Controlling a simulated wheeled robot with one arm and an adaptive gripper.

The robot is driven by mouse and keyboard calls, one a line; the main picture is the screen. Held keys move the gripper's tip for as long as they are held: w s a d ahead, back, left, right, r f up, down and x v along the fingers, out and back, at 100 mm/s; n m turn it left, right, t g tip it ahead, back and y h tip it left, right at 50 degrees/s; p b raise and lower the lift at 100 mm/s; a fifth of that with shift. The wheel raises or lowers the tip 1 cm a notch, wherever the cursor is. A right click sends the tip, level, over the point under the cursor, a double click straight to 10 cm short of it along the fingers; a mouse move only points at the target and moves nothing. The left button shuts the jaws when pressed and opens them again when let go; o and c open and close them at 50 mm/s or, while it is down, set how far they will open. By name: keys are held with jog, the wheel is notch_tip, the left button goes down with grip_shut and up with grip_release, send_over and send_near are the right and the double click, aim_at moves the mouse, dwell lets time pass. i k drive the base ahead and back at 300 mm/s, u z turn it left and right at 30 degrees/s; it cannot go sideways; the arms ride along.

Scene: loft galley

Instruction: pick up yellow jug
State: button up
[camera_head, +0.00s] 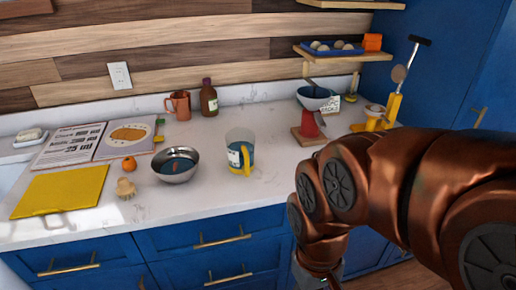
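The yellow jug (240,150) stands upright on the white counter, near the middle of the picture. It has a clear body with a white label, a blue-teal lower part and a yellow handle towards the front. Nothing covers it. My copper arm comes in from the right and bends down in front of the counter. Only the grey top of my gripper (318,279) shows at the bottom edge, below and right of the jug and apart from it. Its fingers are out of the frame, so I cannot see whether it is open or holds anything.
A metal bowl (175,165) stands left of the jug. A copper mug (179,105) and brown bottle (208,100) stand behind. A red stand with a blue bowl (314,98) is to the right. A yellow board (62,190) lies at left. Counter in front of the jug is clear.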

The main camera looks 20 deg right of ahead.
aim_at(240, 142)
jog(key=u, duration=2.1)
jog(key=k, duration=0.95)
jog(key=z, duration=0.85)
jog(key=i, duration=0.5)
